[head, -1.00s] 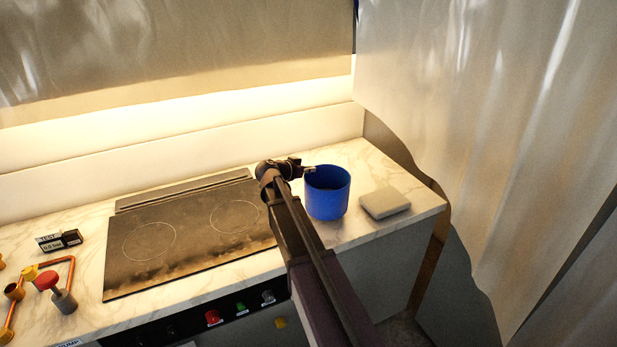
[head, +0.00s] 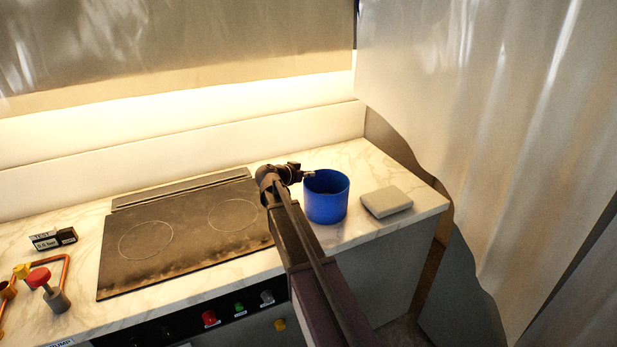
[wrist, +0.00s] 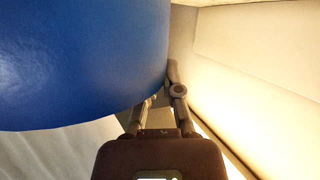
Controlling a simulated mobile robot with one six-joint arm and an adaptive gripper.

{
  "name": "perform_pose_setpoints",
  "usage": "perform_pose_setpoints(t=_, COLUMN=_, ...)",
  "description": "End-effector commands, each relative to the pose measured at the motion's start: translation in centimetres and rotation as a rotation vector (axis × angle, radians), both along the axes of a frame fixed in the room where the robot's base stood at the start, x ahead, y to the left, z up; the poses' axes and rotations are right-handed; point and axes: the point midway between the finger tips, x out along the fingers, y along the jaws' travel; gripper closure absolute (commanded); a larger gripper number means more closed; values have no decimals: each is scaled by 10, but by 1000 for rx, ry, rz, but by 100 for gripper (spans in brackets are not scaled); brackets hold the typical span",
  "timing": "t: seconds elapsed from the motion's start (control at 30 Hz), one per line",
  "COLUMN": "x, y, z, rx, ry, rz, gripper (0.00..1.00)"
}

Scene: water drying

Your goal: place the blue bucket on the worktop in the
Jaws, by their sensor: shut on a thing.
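The blue bucket (head: 327,202) is upright at the right part of the marble worktop (head: 353,155), between the black hob and a grey block. I cannot tell whether its base touches the worktop. My gripper (head: 308,174) is at the bucket's upper left side, shut on its rim or wall. In the wrist view the bucket (wrist: 75,60) fills the upper left, and my gripper (wrist: 163,90) meets its edge. One finger is partly hidden behind the bucket.
The black hob (head: 180,232) lies left of the bucket. The grey block (head: 386,202) lies close to its right, near the worktop's right end. Copper pipework with a red knob (head: 39,277) and a small gauge (head: 52,239) are at the far left. Pale curtains (head: 480,130) hang at right.

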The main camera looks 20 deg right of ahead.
Motion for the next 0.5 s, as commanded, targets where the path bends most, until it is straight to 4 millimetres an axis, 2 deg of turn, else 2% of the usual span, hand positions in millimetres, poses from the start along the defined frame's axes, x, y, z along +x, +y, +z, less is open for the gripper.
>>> perform_pose_setpoints(t=0.33, x=0, y=0, z=-3, rx=-1, ry=0, rz=0, gripper=100)
perform_pose_setpoints(t=0.4, x=0, y=0, z=-2, rx=0, ry=0, rz=0, gripper=75)
perform_pose_setpoints(t=0.47, x=0, y=0, z=-2, rx=0, ry=0, rz=0, gripper=58)
perform_pose_setpoints(t=0.5, x=0, y=0, z=-2, rx=0, ry=0, rz=0, gripper=57)
